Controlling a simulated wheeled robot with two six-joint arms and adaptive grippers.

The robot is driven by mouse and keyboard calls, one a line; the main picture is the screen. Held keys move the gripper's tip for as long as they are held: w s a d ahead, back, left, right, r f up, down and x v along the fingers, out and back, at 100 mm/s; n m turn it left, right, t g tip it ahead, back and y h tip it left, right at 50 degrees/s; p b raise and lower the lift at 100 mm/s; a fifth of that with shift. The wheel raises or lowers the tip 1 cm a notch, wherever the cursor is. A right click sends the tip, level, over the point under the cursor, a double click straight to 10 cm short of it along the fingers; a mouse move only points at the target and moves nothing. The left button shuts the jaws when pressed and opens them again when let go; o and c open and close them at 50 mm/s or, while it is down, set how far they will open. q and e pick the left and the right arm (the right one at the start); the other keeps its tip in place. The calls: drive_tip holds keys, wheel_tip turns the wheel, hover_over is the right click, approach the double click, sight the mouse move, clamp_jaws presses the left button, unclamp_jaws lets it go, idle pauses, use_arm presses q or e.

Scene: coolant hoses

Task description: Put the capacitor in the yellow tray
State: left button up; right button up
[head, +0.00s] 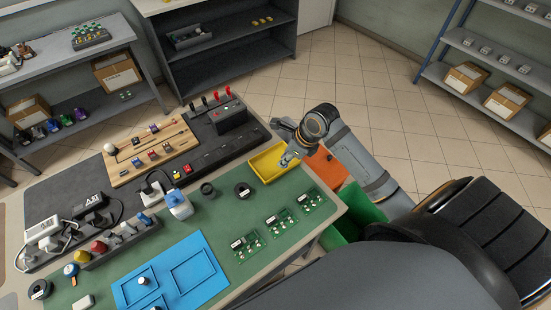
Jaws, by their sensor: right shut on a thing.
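The yellow tray (262,170) lies at the back right edge of the green mat on the bench. My right gripper (287,158) is over the right part of the tray, pointing down. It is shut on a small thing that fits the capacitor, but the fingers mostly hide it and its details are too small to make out. I cannot tell whether it touches the tray floor. The visible part of the tray looks empty. My left gripper is not in view.
Green circuit boards (247,246) lie on the mat in front of the tray. A blue tray (207,262) lies nearer. Orange (326,166) and green (352,212) bins are beyond the bench's right edge.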

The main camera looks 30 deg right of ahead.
drive_tip(key=w+f, duration=0.4)
drive_tip(key=w, duration=0.1)
drive_tip(key=w+d+f, duration=0.1)
drive_tip(key=w+f, duration=0.1)
drive_tip(key=shift+w+f, duration=0.15)
drive_tip(key=shift+w, duration=0.25)
drive_tip(key=shift+w+d+f, duration=0.1)
drive_tip(key=shift+w+f, duration=0.1)
drive_tip(key=shift+f, duration=0.05)
drive_tip(key=shift+w+f, duration=0.15)
drive_tip(key=shift+f, duration=0.05)
wheel_tip(320, 180, down, 3)
drive_tip(key=shift+w+f+p, duration=0.15)
drive_tip(key=shift+p, duration=0.15)
drive_tip(key=shift+d+f, duration=0.1)
drive_tip(key=o, duration=0.8)
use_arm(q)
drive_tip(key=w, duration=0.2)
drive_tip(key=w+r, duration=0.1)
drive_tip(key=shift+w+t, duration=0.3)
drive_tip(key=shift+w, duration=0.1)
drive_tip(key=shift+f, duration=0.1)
